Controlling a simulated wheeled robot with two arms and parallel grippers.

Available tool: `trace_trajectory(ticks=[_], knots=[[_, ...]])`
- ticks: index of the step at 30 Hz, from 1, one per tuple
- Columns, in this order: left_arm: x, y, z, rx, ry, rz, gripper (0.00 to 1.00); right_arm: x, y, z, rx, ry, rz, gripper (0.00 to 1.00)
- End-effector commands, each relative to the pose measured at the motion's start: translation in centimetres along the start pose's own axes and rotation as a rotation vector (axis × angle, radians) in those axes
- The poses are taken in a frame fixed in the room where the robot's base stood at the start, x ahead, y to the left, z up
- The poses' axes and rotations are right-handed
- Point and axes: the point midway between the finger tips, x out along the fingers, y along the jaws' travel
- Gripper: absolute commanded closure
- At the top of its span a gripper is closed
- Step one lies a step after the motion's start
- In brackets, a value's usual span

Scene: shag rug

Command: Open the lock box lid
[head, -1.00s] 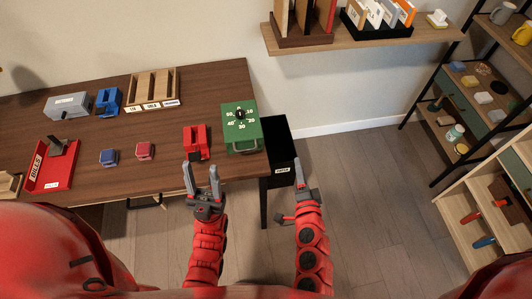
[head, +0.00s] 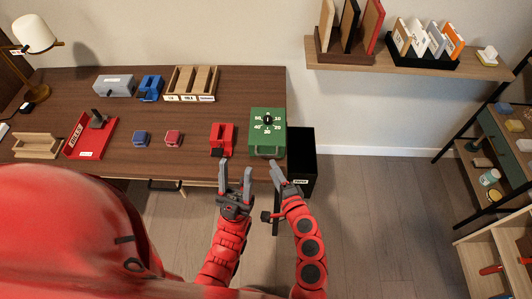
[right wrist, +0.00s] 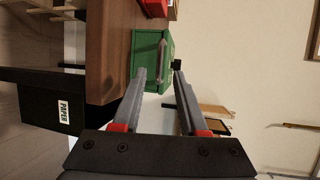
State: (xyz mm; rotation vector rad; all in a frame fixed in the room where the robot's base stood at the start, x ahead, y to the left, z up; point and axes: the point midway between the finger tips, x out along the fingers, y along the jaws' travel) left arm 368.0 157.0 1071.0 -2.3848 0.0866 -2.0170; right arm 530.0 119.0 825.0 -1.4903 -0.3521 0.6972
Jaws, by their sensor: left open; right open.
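The green lock box (head: 267,138) stands at the right front end of the brown desk. Its top carries a black dial with white numbers, and a grey handle is on its front. The lid looks shut. In the right wrist view, the green box (right wrist: 147,53) and its grey handle show ahead, just beyond the fingers. My right gripper (head: 278,172) is open just in front of the box, apart from it; its fingers (right wrist: 158,82) are empty. My left gripper (head: 235,178) is open and empty in front of the desk edge, left of the box.
A red holder (head: 221,139) stands just left of the box. A black paper bin (head: 301,165) stands on the floor beside the desk's right end. Small blue and red blocks, a red bills tray (head: 92,138) and a wooden sorter (head: 192,82) are further left. A wall shelf (head: 410,62) hangs at upper right.

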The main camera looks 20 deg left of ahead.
Motion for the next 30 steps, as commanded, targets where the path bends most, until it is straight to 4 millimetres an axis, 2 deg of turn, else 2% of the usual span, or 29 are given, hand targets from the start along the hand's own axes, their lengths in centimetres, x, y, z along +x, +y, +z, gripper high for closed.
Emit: trace_trajectory(ticks=[6, 12, 18, 27, 30], knots=[[0.5, 0.0, -0.1, 0.000, 0.000, 0.000, 0.50, 4.0, -0.2, 0.1, -0.003, -0.004, -0.002, 0.58], [0.5, 0.0, -0.1, 0.000, 0.000, 0.000, 0.50, 6.7, -0.1, 0.1, -0.003, -0.003, -0.001, 0.58], [0.4, 0.0, -0.1, 0.000, 0.000, 0.000, 0.50, 7.8, 0.1, 0.0, -0.001, 0.000, 0.001, 0.58], [0.4, 0.0, -0.1, 0.000, 0.000, 0.000, 0.50, 7.9, 0.1, 0.0, -0.001, 0.001, 0.001, 0.58], [0.4, 0.0, -0.1, 0.000, 0.000, 0.000, 0.50, 7.9, 0.1, 0.0, -0.001, 0.001, 0.001, 0.76]])
